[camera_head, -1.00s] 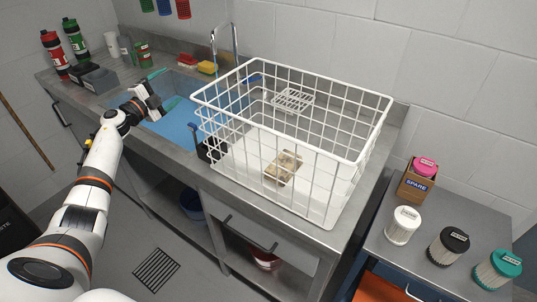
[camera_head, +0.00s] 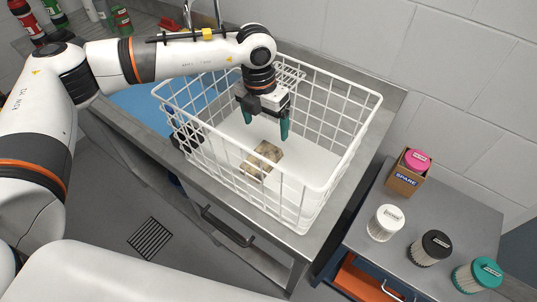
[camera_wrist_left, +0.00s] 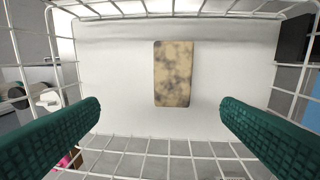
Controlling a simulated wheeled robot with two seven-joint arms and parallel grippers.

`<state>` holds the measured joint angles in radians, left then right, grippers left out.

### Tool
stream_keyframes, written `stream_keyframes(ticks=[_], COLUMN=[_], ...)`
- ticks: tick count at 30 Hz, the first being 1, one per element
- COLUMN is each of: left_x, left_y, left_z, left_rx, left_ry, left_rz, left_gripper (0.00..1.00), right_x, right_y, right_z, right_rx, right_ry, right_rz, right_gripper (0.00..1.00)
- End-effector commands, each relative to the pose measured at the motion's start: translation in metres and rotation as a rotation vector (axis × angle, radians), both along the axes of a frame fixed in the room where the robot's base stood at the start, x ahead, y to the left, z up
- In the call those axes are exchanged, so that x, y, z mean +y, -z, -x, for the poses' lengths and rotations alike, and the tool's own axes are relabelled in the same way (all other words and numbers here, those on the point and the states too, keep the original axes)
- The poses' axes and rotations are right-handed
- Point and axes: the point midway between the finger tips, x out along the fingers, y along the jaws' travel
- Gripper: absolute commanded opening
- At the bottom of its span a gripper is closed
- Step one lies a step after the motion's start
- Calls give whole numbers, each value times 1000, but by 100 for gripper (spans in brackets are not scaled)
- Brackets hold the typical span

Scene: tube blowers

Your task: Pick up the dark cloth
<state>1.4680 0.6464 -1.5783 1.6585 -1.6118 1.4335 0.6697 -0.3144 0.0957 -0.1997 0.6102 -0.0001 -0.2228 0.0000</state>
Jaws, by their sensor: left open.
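A folded beige cloth with dark, dirty blotches (camera_head: 262,161) lies flat on the white floor of the wire basket (camera_head: 318,186). In the left wrist view the cloth (camera_wrist_left: 173,73) shows whole, a rectangle a little above the middle. No plainly dark cloth shows. My left gripper (camera_head: 266,127) is inside the basket, pointing down above the cloth and apart from it. Its teal fingers are wide open and empty, one on each side of the cloth in the left wrist view (camera_wrist_left: 160,105). My right gripper is not in view.
The basket's white wire walls surround my left gripper. A black object (camera_head: 187,137) sits by the basket's left wall. A blue-lined sink (camera_head: 145,98) lies to the left. A side cart (camera_head: 400,222) at right holds several lidded canisters and a box.

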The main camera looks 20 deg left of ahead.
Motion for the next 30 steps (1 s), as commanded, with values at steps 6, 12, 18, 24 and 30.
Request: stream_keyframes(ticks=[6, 12, 18, 24, 30], left_x=[14, 13, 13, 10, 10], left_y=[21, 56, 74, 96, 122], left_z=[7, 7, 6, 5, 3], left_rx=[3, 3, 0, 3, 0], left_ry=[7, 8, 7, 7, 8], left_rz=[-99, -96, -93, -94, -91], left_gripper=[87, 87, 87, 87, 87], right_x=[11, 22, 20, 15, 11], right_y=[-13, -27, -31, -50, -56], right_z=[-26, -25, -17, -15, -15], right_rx=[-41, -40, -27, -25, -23], right_ry=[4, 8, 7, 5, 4], right_rz=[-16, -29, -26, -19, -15], right_gripper=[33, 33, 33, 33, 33])
